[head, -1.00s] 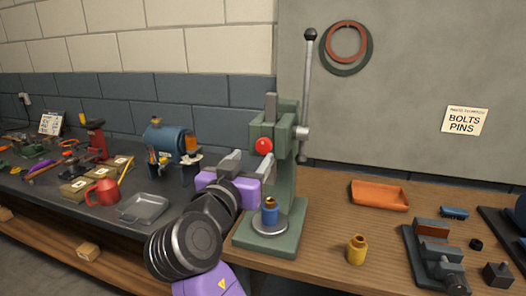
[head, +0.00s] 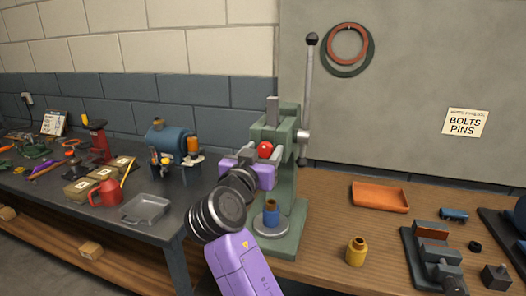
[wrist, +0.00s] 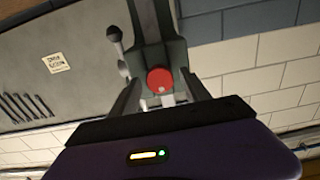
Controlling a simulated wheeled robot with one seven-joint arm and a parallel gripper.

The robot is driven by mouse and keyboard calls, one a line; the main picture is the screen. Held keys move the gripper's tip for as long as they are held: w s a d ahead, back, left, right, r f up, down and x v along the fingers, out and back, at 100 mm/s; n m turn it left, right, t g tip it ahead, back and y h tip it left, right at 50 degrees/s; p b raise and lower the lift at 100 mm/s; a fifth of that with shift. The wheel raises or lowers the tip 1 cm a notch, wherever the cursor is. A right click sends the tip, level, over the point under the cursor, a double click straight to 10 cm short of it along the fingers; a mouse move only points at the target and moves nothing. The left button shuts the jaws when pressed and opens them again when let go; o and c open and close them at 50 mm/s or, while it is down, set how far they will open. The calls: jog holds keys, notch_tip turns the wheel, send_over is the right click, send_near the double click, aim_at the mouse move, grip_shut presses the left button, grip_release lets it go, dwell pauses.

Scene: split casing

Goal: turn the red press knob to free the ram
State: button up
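The red press knob (head: 265,149) sits on the front of the green press (head: 290,205). In the wrist view the knob (wrist: 159,79) shows as a round red disc with a small pale mark low on its face. My gripper (head: 257,151) is in front of the press at knob height. Its fingers stand apart on either side of the knob, with gaps visible in the wrist view. The grey ram (head: 272,109) rises above the press head; its lower end is hidden. The lever (head: 308,85) stands upright.
A blue sleeve with a brass-coloured top (head: 271,215) stands on the press plate below my gripper. A yellow bottle-shaped part (head: 356,252) and an orange tray (head: 380,197) lie to the right. A grey tray (head: 145,208) and red mug (head: 105,193) are left.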

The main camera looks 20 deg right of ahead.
grip_shut()
jog(key=shift+n, duration=0.4)
jog(key=n+p, duration=0.1)
jog(key=n, duration=0.3)
jog(key=shift+a+p, duration=0.1)
jog(key=shift+p, duration=0.25)
jog(key=n+p, duration=0.2)
jog(key=n, duration=0.2)
jog(key=shift+n, duration=0.3)
jog(key=n+p, duration=0.3)
jog(key=n, duration=0.1)
jog(key=shift+w+a, duration=0.1)
jog(key=shift+f+n+p, duration=0.2)
jog(key=shift+n+p, duration=1.45)
jog(key=shift+n, duration=0.55)
